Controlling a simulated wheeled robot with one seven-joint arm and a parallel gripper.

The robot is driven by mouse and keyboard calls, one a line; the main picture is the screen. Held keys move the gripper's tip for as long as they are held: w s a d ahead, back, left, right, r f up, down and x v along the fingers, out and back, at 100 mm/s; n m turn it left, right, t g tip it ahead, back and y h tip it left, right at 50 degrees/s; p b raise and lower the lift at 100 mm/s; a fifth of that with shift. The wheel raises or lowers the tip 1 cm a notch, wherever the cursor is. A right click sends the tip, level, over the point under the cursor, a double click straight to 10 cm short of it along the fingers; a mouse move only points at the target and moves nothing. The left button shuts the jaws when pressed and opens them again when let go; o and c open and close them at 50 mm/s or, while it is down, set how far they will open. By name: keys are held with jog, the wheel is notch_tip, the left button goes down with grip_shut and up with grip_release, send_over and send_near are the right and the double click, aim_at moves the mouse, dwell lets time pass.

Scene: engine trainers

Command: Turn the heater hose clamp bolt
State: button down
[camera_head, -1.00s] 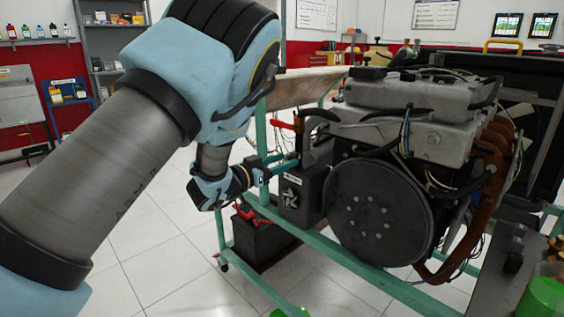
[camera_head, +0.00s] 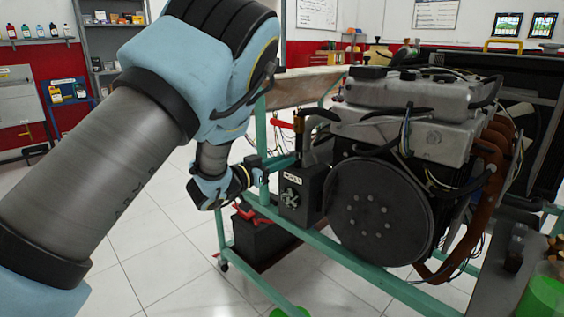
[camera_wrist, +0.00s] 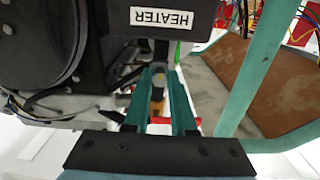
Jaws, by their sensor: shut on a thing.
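The black heater box (camera_head: 302,192) with a white label is mounted on the green engine stand, left of the engine's flywheel. In the wrist view its HEATER label (camera_wrist: 178,17) shows above my fingers. My gripper (camera_wrist: 160,74) is shut, its two teal fingers reaching forward below the label. A small grey and dark piece, apparently the heater hose clamp bolt (camera_wrist: 158,76), sits between the fingertips. Its details are too small to tell. In the head view my gripper (camera_head: 281,162) meets the heater box's upper left side, and the bolt itself cannot be made out there.
The engine (camera_head: 415,120) and its large dark flywheel (camera_head: 378,212) stand right of the heater. The green stand's rails (camera_head: 330,252) run below and beside my gripper. A dark battery (camera_head: 262,242) with red clamps sits low on the stand. The tiled floor at left is open.

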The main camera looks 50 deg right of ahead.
jog(key=m+b, duration=3.5)
jog(key=b, duration=0.7)
jog(key=shift+f+m, duration=0.1)
jog(key=shift+m, duration=0.2)
